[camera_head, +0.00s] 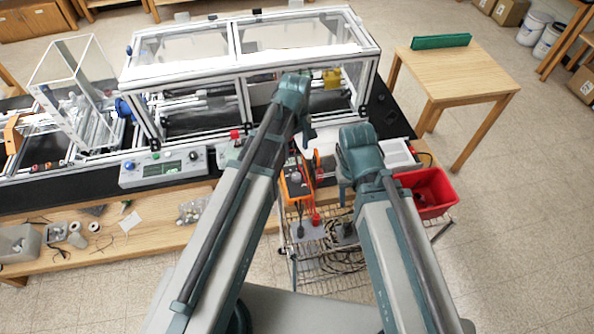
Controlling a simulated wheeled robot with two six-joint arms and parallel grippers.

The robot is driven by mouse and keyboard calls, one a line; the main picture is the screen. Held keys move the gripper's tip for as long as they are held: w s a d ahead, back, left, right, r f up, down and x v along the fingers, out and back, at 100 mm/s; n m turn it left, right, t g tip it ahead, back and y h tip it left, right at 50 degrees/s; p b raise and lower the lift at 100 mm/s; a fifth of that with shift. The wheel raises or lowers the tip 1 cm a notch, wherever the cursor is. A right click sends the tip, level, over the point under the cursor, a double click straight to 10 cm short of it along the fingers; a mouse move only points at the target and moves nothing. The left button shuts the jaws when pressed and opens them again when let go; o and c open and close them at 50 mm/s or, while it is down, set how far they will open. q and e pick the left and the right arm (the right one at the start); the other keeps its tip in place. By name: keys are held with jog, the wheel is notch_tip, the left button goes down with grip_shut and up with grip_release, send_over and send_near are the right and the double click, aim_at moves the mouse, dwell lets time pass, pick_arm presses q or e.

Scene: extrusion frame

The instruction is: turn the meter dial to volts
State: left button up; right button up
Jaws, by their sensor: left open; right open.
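The meter (297,184) is an orange-cased box on the cart just below the machine's front edge, between my two arms. Its dial is small and partly hidden, so I cannot tell where it points. Red leads run beside it. My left gripper (308,137) hangs beyond the meter, near the machine's front edge; little of it shows past my arm. My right gripper (344,191) hangs to the right of the meter, partly hidden by my arm. Both are open, and I see nothing held.
A red bin (428,190) stands right of my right arm. A wire cart shelf (325,262) with coiled cables lies below. The framed glass enclosure (250,50) and control panel (163,168) stand behind and left. A wooden table (455,75) is at right.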

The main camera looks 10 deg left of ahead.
aim_at(296, 175)
pick_arm(q)
notch_tip(296, 175, down, 13)
jog(key=b, duration=1.3)
jog(key=shift+f, duration=0.2)
grip_shut()
